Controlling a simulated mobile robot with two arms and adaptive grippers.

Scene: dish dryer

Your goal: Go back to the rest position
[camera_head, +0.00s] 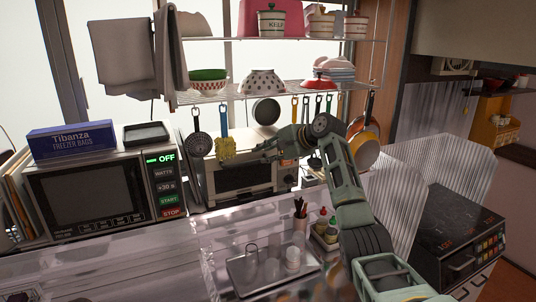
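My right arm comes in from the lower right and bends at the elbow. Its forearm points left, and my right gripper (262,153) appears small and dark in front of the toaster oven (245,178), near its top edge. I cannot make out whether its fingers are apart, and I see nothing clearly held in it. Whether it touches the oven cannot be told. My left gripper is not in view.
A microwave (88,196) with a blue box (72,140) on top stands at left. Utensils, including a yellow brush (226,148), hang below a wire shelf (262,95) with bowls. A metal tray (255,274) and bottles (328,229) are below. The counter's left front (110,270) looks fairly clear.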

